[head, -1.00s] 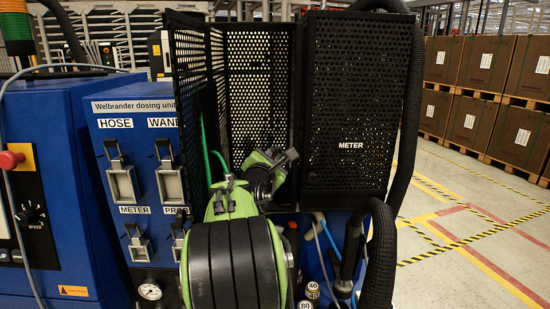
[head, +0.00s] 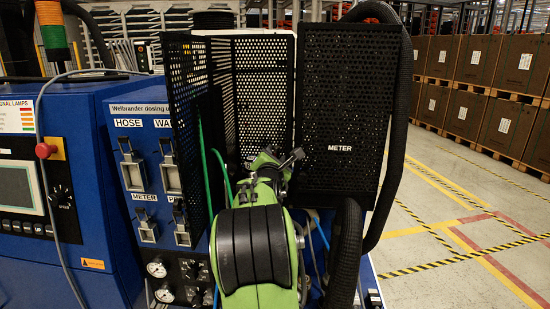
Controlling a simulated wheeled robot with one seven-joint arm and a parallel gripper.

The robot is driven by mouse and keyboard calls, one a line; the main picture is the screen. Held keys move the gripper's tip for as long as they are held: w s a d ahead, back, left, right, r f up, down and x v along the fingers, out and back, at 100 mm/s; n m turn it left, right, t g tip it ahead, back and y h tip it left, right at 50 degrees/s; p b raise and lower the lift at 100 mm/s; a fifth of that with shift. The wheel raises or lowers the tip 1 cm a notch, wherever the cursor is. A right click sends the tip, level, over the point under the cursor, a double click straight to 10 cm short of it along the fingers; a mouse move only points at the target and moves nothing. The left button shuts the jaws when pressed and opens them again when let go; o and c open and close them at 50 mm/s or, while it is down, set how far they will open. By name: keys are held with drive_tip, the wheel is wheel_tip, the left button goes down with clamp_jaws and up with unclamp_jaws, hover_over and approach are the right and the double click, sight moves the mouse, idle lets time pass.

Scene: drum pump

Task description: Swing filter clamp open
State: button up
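My green and black arm rises in the lower middle of the head view, and its end with my gripper (head: 285,162) is in front of the black perforated guard panels. The gripper is small and partly covered by my own arm, so I cannot tell if it is open or shut or touching anything. I cannot make out the filter clamp; the area behind and below my arm is hidden. The blue Welbrander dosing unit (head: 118,165) stands left of my arm, with grey latches labelled HOSE (head: 131,172) and METER (head: 146,226).
The perforated METER panel (head: 341,105) stands right of my gripper, and another guard panel (head: 185,120) stands left. A thick black hose (head: 399,130) runs down the right side. A blue control cabinet (head: 90,170) is at far left. The floor at right is clear before stacked boxes (head: 505,125).

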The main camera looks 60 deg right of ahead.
drive_tip(key=b+v, duration=0.1)
drive_tip(key=v, duration=1.4)
drive_tip(key=shift+s+a+b, duration=0.2)
drive_tip(key=shift+a+b, duration=0.15)
